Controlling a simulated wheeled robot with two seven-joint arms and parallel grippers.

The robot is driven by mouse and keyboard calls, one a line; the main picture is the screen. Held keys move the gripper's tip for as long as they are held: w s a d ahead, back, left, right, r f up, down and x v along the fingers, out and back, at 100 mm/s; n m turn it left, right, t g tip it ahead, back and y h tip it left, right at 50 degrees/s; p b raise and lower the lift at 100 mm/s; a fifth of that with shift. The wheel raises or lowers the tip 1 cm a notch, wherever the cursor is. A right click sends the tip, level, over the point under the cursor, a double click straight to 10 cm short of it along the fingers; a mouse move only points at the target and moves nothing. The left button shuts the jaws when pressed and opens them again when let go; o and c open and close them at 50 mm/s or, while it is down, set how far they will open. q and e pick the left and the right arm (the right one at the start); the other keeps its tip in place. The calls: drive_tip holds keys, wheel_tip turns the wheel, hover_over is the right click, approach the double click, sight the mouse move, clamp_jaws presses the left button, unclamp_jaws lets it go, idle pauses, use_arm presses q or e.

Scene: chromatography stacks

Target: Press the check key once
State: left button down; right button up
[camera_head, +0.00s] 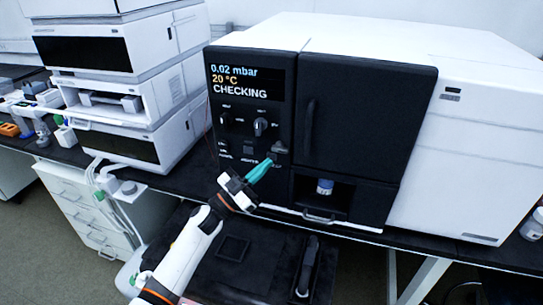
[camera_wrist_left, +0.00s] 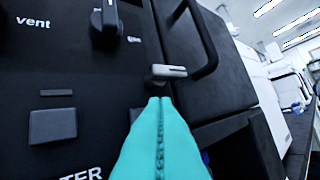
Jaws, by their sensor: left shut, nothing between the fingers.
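The black control panel (camera_head: 252,105) has a lit display (camera_head: 240,82) reading 0.02 mbar, 20 °C and CHECKING. One dark square key (camera_wrist_left: 52,126) shows clear, with a small bar above it and a label partly cut off. A second key (camera_wrist_left: 135,115) is mostly hidden behind my fingers, and its label cannot be read. My left gripper (camera_head: 270,162), with teal fingers, is shut and empty. Its fingertips (camera_wrist_left: 160,100) are at the panel by the second key, just below a light lever (camera_wrist_left: 168,72). Contact cannot be told.
Black knobs (camera_head: 260,127) sit above the keys. A door with a vertical handle (camera_head: 309,127) stands right of the panel. A blue-capped vial (camera_head: 325,187) is in the recess below. Stacked white instruments (camera_head: 125,95) stand at left.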

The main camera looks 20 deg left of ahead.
use_arm(q)
drive_tip(key=s+p, duration=0.3)
drive_tip(key=s, duration=0.2)
drive_tip(key=shift+a, duration=0.1)
drive_tip(key=shift+f+t+y, duration=0.1)
drive_tip(key=shift+t+y, duration=0.2)
idle(0.6)
